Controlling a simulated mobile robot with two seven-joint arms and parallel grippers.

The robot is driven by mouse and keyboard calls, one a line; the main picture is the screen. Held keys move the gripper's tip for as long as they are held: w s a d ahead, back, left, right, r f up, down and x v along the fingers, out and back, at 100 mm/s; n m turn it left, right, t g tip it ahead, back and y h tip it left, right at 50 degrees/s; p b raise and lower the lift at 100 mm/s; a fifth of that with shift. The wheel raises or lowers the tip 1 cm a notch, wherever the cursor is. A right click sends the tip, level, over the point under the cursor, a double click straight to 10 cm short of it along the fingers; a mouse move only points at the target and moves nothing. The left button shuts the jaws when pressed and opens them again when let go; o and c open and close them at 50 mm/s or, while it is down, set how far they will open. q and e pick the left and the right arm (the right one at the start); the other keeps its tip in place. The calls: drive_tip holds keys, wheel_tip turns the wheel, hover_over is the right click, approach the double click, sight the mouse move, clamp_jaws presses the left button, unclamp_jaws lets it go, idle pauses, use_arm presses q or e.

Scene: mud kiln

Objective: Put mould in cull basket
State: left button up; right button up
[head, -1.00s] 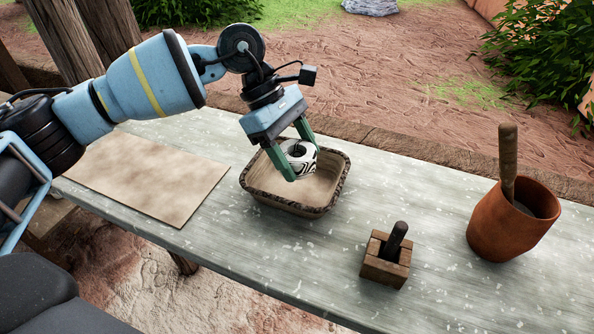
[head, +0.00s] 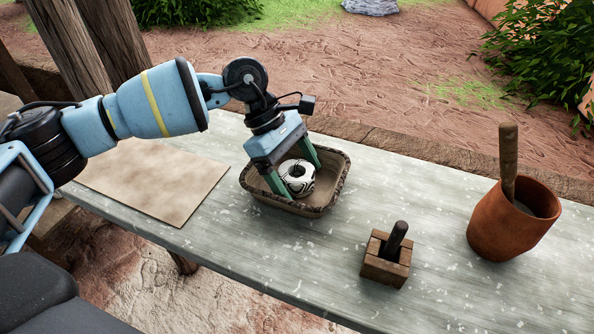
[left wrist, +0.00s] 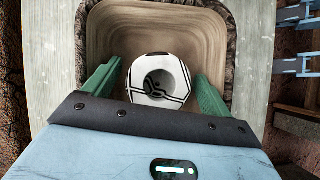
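The basket (head: 327,206), a tan tray with a dark woven rim, stands on the table. A white hollow piece with black lines (head: 297,177) rests inside it; it also shows in the left wrist view (left wrist: 158,80). My left gripper (head: 293,168) is open inside the basket, with one finger on each side of the white piece and gaps between. A small wooden box with a dark upright handle (head: 385,262) stands on the table, right of the basket and nearer. The pictures do not settle which of these two is the mould.
A terracotta pot (head: 508,225) with a wooden-handled tool in it stands at the right of the table (head: 440,245). A flat tan board (head: 155,180) lies left of the basket. The tabletop between basket and pot is free except for the wooden box.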

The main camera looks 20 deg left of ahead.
use_arm(q)
drive_tip(key=v, duration=1.2)
drive_tip(key=shift+r, duration=0.2)
